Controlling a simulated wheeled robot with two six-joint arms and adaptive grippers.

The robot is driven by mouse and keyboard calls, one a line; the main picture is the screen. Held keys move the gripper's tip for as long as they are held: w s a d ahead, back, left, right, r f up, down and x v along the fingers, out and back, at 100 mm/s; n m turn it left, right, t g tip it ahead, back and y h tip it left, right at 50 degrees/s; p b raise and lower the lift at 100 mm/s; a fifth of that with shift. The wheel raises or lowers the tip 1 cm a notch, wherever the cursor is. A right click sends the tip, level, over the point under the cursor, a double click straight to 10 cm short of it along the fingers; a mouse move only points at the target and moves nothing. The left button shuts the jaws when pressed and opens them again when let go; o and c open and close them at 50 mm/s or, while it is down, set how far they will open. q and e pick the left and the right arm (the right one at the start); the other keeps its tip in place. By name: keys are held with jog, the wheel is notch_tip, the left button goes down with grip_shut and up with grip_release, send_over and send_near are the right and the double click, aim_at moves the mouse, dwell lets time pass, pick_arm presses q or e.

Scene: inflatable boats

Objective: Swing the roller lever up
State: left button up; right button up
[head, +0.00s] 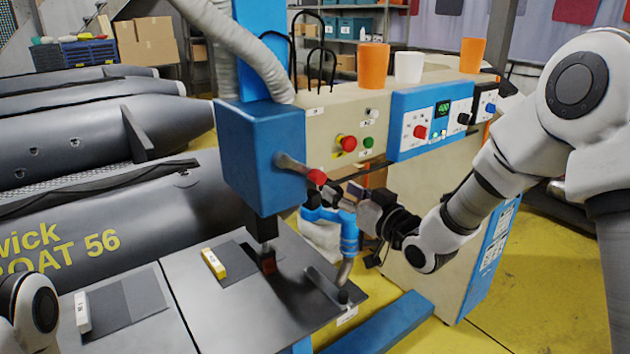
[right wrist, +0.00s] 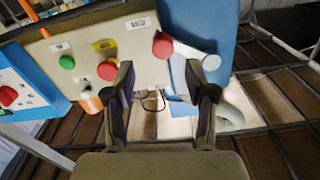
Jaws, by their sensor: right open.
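A short grey lever (head: 291,163) with a red knob (head: 317,177) sticks out of the side of the blue machine head (head: 252,150), sloping slightly down to the right. In the right wrist view the red knob (right wrist: 163,46) and grey lever (right wrist: 196,54) show just beyond the fingertips. My right gripper (head: 332,192) is open, its fingers beside and just below the knob. In the right wrist view my right gripper (right wrist: 167,82) has nothing between its fingers. I cannot tell whether a finger touches the knob. My left gripper is outside the view.
A beige cabinet (head: 335,110) with buttons and a blue control panel (head: 430,118) stands behind. Orange (head: 374,66) and white cups (head: 409,67) stand on top. Grey boats (head: 110,210) lie left.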

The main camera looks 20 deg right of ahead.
aim_at(322, 180)
jog(key=x, duration=0.1)
jog(key=p+x, duration=0.1)
jog(key=x, duration=0.2)
jog(key=shift+w+d, duration=0.15)
jog(key=shift+d, duration=0.1)
jog(key=w+a, duration=0.1)
jog(key=w+a+p, duration=0.1)
jog(key=shift+a+r, duration=0.2)
jog(key=shift+a, duration=0.05)
jog(key=shift+w+d+f, duration=0.1)
jog(key=shift+d+f, duration=0.1)
jog(key=shift+d, duration=0.2)
jog(key=shift+w+d, duration=0.1)
jog(key=shift+d, duration=0.05)
jog(key=shift+c, duration=1.4)
jog(key=c, duration=0.6)
jog(key=shift+a, duration=0.25)
grip_shut()
jog(key=shift+d, duration=0.1)
